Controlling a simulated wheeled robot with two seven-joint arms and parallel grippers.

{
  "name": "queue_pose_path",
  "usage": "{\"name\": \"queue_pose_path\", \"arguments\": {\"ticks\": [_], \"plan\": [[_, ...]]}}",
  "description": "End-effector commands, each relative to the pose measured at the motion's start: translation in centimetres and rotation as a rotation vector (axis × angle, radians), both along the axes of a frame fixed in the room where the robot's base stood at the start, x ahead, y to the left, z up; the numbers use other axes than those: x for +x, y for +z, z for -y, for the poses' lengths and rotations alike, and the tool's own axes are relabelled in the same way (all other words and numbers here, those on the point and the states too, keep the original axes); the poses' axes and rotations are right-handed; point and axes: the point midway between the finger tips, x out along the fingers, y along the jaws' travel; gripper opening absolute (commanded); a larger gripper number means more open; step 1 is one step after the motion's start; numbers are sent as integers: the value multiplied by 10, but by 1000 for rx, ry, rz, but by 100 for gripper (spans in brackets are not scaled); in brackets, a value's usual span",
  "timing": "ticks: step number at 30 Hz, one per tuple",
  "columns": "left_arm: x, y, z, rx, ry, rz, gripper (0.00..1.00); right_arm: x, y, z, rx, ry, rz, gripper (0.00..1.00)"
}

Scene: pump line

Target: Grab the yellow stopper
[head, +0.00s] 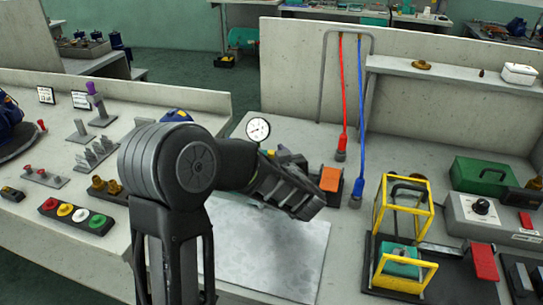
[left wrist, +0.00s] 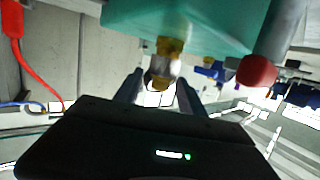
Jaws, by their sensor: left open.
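A yellow stopper-like cap (head: 65,210) sits in a dark strip on the left bench, between a red cap and a white one. My left gripper (head: 300,200) is over the middle bench, well to the right of that strip. In the left wrist view, the open fingers (left wrist: 160,94) point at a yellow-brass fitting (left wrist: 171,46) below a teal body (left wrist: 210,22). The fitting's lower end shows between the fingertips; contact cannot be told. In the head view my arm hides this spot. My right gripper is not in view.
A red knob (left wrist: 257,70) is right of the fitting. A dial gauge (head: 258,130), red hose (head: 342,100) and blue hose (head: 360,120) stand behind my arm. A yellow frame (head: 378,215) is to the right. The pale mat (head: 265,265) looks clear in front.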

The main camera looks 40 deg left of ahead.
Motion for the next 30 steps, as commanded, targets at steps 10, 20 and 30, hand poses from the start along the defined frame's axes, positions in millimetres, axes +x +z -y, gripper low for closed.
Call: {"name": "queue_pose_path", "arguments": {"ticks": [10,20,30], "plan": [[0,0,0,0,0,0,47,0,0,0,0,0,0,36],[0,0,0,0,0,0,20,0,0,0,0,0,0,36],[0,-1,0,-1,0,-2,0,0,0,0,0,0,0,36]]}}
